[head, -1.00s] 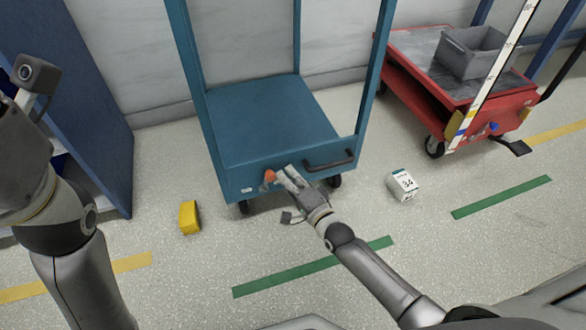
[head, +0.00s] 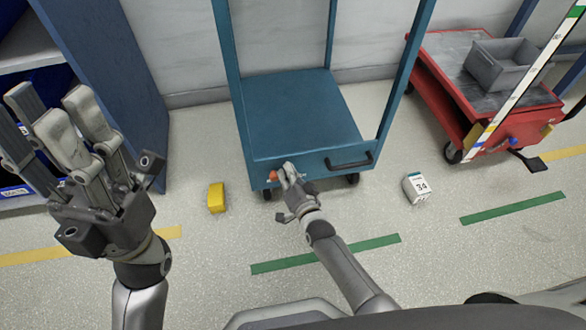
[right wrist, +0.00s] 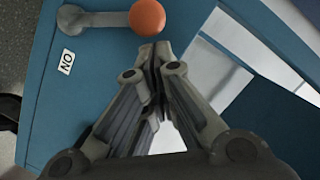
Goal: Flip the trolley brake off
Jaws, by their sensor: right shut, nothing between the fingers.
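The blue trolley (head: 300,108) stands by the wall. On its front panel is the brake lever, a grey bar (right wrist: 98,20) with an orange knob (right wrist: 147,17); the knob also shows in the head view (head: 272,175). An ON label (right wrist: 66,62) is on the panel near the lever's pivot end. My right gripper (head: 288,169) is shut and empty at the panel. In the right wrist view its fingertips (right wrist: 157,52) are just below the knob; I cannot tell whether they touch it. My left gripper (head: 50,115) is raised at the left, fingers apart, away from the trolley.
A black handle (head: 349,162) is on the trolley front, right of my right gripper. A yellow block (head: 216,198) and a white box (head: 416,188) lie on the floor. A red cart (head: 435,78) with a grey bin (head: 500,65) stands right. A blue cabinet (head: 105,75) stands left.

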